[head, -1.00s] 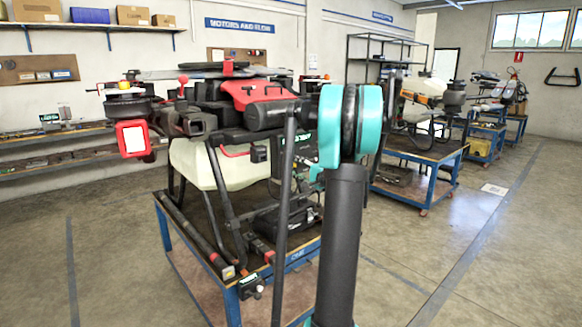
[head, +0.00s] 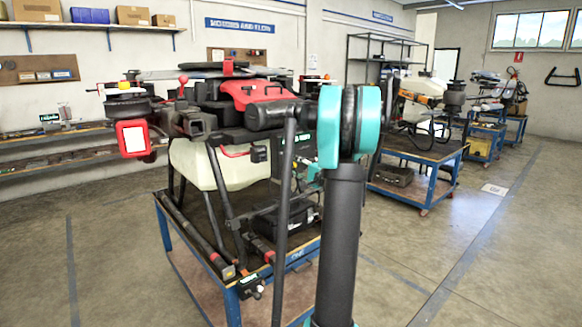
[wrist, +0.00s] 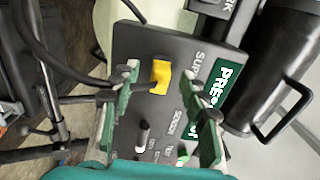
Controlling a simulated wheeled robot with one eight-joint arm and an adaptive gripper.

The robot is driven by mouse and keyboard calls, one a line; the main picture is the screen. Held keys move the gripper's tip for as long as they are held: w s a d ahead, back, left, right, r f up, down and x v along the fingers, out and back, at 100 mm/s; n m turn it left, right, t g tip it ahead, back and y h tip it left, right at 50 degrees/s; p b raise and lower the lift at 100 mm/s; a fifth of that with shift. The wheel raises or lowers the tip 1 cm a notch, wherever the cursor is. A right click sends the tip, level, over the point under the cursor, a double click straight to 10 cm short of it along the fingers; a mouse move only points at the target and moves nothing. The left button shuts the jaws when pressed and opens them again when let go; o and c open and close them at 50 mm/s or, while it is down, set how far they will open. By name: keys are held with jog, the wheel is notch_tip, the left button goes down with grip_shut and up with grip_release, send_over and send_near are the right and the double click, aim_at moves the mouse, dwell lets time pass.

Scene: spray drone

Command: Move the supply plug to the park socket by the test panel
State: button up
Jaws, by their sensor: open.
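The yellow supply plug (wrist: 160,77) sits on the dark test panel (wrist: 126,44) in the wrist view, beside the "SUP…" lettering. A dark cable or rod runs to it from the left. My gripper (wrist: 163,84) is open, with one green finger on each side of the plug and a gap between. I cannot tell whether either finger touches it. A toggle switch (wrist: 142,136) stands on the panel near the "SENSOR" label. I cannot make out the park socket. In the head view, my arm hides the gripper and the plug.
The spray drone (head: 240,100) stands on a blue-framed cart (head: 172,238). Its pale tank (head: 195,165) and black legs are close to my arm. In the wrist view, a black cylinder (wrist: 262,75) with a handle lies right of the panel.

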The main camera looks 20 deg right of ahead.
jog(key=shift+c, duration=0.4)
grip_shut()
jog(key=shift+s, duration=0.1)
jog(key=shift+v, duration=2.9)
